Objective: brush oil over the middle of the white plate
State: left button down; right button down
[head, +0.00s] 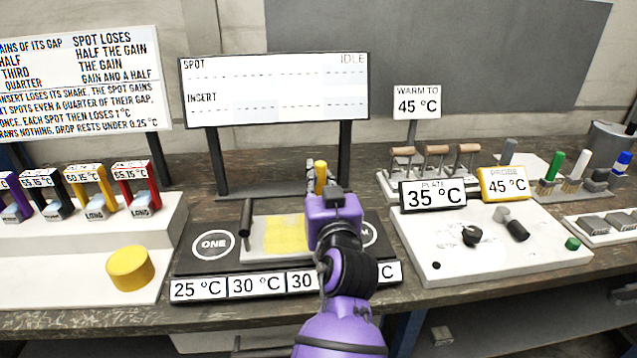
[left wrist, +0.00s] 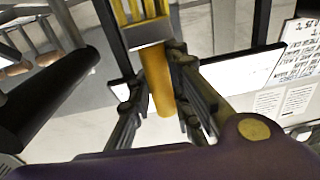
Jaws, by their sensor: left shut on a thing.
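The white plate (head: 256,249) lies in a black base in the middle of the bench, in the head view. A yellow, oil-like patch covers much of its visible part; my arm hides its right side. My left gripper (head: 320,190) is over the plate's right part, shut on a yellow-handled brush (head: 321,172). In the left wrist view the brush (left wrist: 158,85) stands between the fingers of my left gripper (left wrist: 160,105), with a metal band and yellow bristles at the top edge. Whether the bristles touch the plate I cannot tell. My right gripper is not in view.
A black post (head: 246,218) stands at the plate's left. Temperature cards (head: 262,284) line the base's front. A yellow knob (head: 130,268) is at left, and a white panel with knobs (head: 455,258) at right. A display board (head: 275,90) stands behind.

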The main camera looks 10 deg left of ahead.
pick_arm(q)
jog(key=s+d, duration=0.2)
jog(key=shift+s, duration=0.3)
jog(key=shift+v, duration=0.8)
jog(key=shift+b+v, duration=0.35)
jog(key=shift+v, duration=0.45)
jog(key=shift+s+f, duration=0.15)
jog(key=shift+s, duration=0.4)
jog(key=shift+b+v, duration=0.3)
jog(key=shift+v, duration=0.8)
jog(key=shift+w+a, duration=0.25)
jog(key=shift+w, duration=0.3)
jog(key=shift+p+x, duration=0.5)
jog(key=shift+x, duration=3.9)
jog(key=shift+d+v, duration=0.2)
jog(key=shift+v, duration=1.3)
jog(key=shift+s+d, duration=0.15)
jog(key=shift+s, duration=0.15)
jog(key=shift+b+v, duration=0.3)
jog(key=shift+v, duration=1.6)
jog(key=shift+a+v, duration=0.2)
jog(key=shift+v, duration=1.1)
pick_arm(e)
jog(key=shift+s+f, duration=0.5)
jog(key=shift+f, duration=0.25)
